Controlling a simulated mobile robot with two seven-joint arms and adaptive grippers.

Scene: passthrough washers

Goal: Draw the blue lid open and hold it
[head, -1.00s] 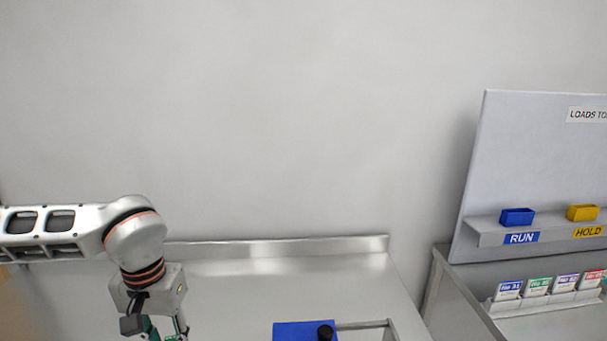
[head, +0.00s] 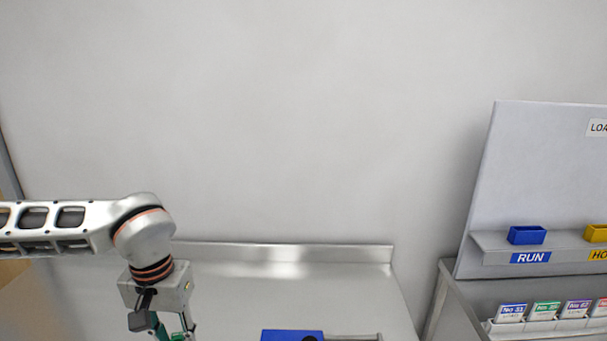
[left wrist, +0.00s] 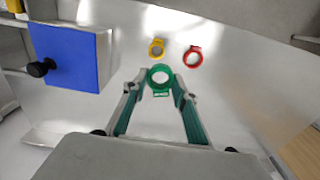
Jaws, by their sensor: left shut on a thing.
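The blue lid (head: 285,335) shows at the bottom edge of the head view, cut off, with a black knob (head: 310,338). In the left wrist view the blue lid (left wrist: 70,58) is at the upper left, and its black knob (left wrist: 38,69) sticks out at its left side. My right gripper is not in view.
A yellow ring (left wrist: 156,48) and a red ring (left wrist: 193,57) lie on the metal counter (head: 240,300). A rail shows beside the lid. At the right stand a board with a shelf, a blue bin (head: 527,235), a yellow bin (head: 597,233) and several labelled cards.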

